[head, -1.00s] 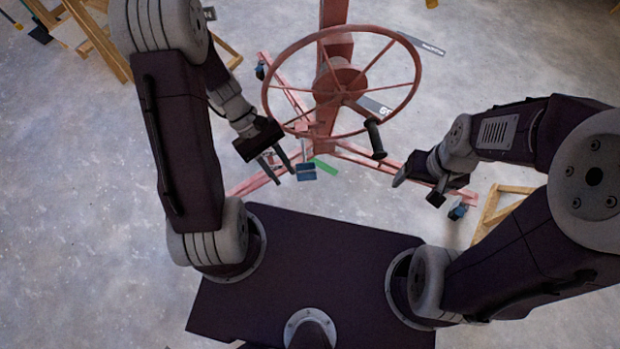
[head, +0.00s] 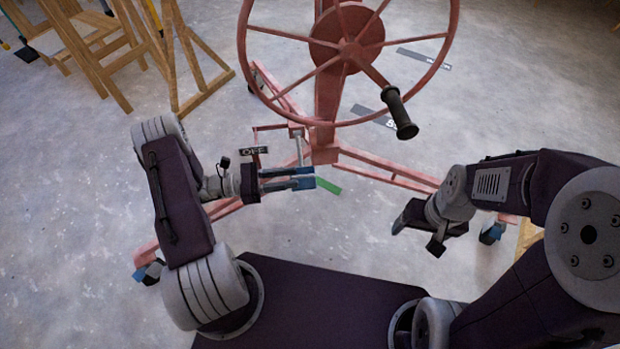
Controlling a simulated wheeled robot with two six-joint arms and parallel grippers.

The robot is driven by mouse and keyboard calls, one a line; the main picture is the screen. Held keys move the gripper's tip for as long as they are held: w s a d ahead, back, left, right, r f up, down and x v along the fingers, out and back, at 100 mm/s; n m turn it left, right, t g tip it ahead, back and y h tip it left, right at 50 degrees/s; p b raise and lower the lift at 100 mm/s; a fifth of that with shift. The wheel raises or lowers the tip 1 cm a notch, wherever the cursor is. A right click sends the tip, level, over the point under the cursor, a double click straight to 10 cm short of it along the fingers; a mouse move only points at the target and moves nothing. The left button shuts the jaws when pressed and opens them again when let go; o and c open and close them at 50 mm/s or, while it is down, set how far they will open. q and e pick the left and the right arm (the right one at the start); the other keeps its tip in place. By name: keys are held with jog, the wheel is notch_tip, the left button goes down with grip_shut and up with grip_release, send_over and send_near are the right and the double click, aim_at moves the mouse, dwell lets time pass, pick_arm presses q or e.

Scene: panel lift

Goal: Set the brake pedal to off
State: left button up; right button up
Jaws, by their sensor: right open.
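The brake pedal (head: 308,171) shows as a blue pad at the low end of a grey lever, under the red stand (head: 325,90).
A large red handwheel (head: 447,50) with a black handle (head: 399,113) is above the pedal. The stand's red legs (head: 385,172) spread over the floor on casters. A green strip (head: 325,186) is just right of the pedal. Wooden trestles (head: 180,60) stand at the upper left.

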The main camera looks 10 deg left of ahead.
aim_at(311, 176)
pick_arm(q)
jog(key=x, duration=0.1)
jog(key=b+x, duration=0.1)
jog(key=x, duration=0.1)
jog(key=b+x, duration=0.1)
jog(key=x, duration=0.1)
jog(key=shift+d+f, duration=0.1)
jog(key=shift+f, duration=0.2)
jog(key=shift+w+d+r+b, duration=0.25)
jog(key=shift+d+b, duration=0.05)
jog(key=shift+d, duration=0.3)
grip_shut()
